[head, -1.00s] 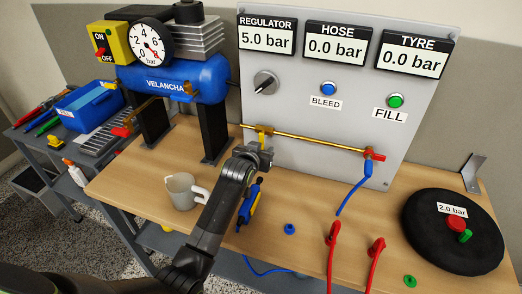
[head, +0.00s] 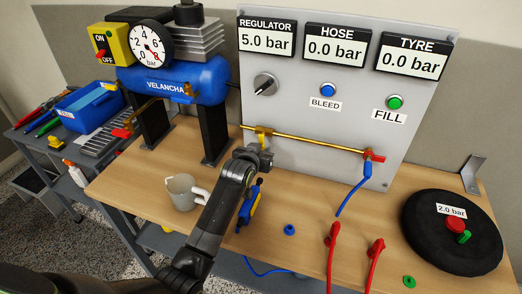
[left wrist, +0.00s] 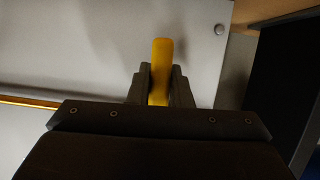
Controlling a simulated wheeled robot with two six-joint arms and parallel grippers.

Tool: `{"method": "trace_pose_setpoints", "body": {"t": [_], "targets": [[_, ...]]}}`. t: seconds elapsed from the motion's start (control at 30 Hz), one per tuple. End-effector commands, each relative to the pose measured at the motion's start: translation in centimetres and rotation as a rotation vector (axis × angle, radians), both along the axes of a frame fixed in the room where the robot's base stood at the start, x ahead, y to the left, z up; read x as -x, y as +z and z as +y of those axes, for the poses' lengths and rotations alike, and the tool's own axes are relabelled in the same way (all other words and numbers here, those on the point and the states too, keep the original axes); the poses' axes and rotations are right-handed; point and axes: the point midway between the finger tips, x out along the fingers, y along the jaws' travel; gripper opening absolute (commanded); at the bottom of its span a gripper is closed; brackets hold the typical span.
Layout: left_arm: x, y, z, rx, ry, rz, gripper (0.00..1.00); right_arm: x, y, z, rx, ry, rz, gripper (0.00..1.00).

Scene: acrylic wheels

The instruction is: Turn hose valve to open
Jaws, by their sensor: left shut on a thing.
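A yellow valve (head: 264,131) sits at the left part of the brass pipe (head: 310,142) on the front of the grey panel. My left gripper (head: 260,151) is at this valve, just below the pipe. In the left wrist view, a yellow handle (left wrist: 162,60) stands up between the fingers of my left gripper (left wrist: 161,84), which are shut on it. The handle's lower part is hidden by the gripper. The HOSE display (head: 335,43) reads 0.0 bar. My right gripper is not in view.
A red valve (head: 373,156) with a blue hose (head: 354,188) is at the pipe's right end. A grey mug (head: 182,192) stands left of my left arm. Red hoses (head: 332,245), a blue cap (head: 289,230) and a black tyre (head: 425,240) are on the bench (head: 310,200).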

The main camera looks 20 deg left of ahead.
Motion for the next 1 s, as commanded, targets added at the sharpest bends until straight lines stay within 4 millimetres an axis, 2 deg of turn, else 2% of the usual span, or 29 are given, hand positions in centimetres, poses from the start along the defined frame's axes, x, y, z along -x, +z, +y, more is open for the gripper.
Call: {"method": "trace_pose_setpoints", "body": {"t": [0.5, 1.0], "targets": [[0.1, 0.7, -2.1, 0.414, 0.001, 0.016, 0.0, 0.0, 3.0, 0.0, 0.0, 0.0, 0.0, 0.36], [0.1, 1.9, -3.9, 0.888, 0.001, 0.032, 0.0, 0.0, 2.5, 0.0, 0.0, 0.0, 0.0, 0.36]]}}
